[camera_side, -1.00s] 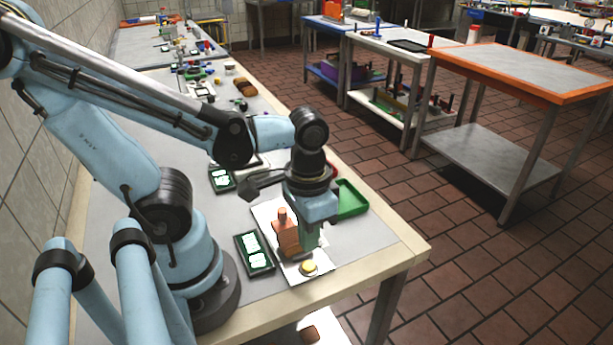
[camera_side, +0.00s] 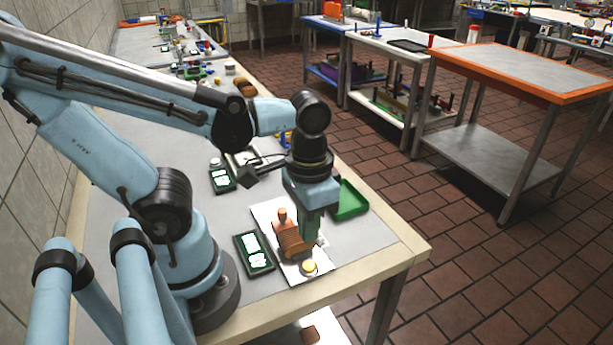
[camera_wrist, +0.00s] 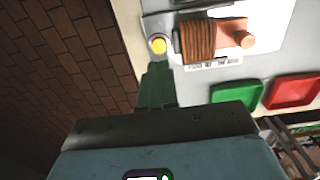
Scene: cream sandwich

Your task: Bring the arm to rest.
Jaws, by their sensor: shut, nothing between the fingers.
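My gripper (camera_side: 311,224) is over the right part of the work table, above the white board, with its green fingers pointing down. In the wrist view my gripper (camera_wrist: 158,70) has its fingers together with nothing between them. A brown ridged block with an orange-brown knob (camera_side: 287,236) sits on the white board (camera_side: 268,213), left of the fingers. It also shows in the wrist view (camera_wrist: 198,40). A yellow round button (camera_side: 309,267) is at the board's near end, and it shows just ahead of the fingertips in the wrist view (camera_wrist: 158,45).
A green tray (camera_side: 350,200) lies right of my gripper; a red tray (camera_wrist: 293,91) is beside it in the wrist view. A dark green framed panel (camera_side: 254,253) lies left of the board. The table's front corner (camera_side: 405,250) is clear. Open floor lies to the right.

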